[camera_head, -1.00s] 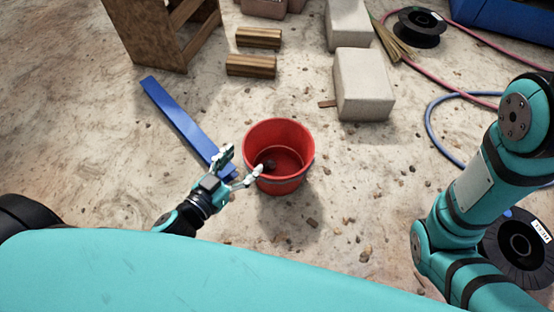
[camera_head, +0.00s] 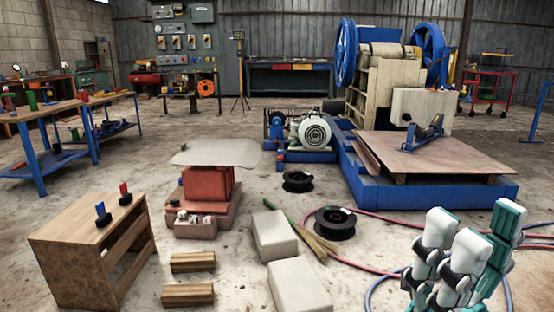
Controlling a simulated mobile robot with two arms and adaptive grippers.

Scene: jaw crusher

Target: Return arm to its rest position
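My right gripper (camera_head: 474,222) is in the lower right of the head view, teal and grey with pale finger pads. Its fingers point up and stand apart, with nothing seen between them. It is raised in front of the floor and the hoses. The rest of my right arm is hidden below the picture's edge. My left gripper and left arm are not in view.
A wooden shelf unit (camera_head: 75,243) stands at left front. Concrete blocks (camera_head: 298,288), wooden blocks (camera_head: 188,295) and a black cable reel (camera_head: 335,222) lie ahead. The jaw crusher (camera_head: 385,85) stands behind a blue-framed platform (camera_head: 430,157). Floor is open at centre left.

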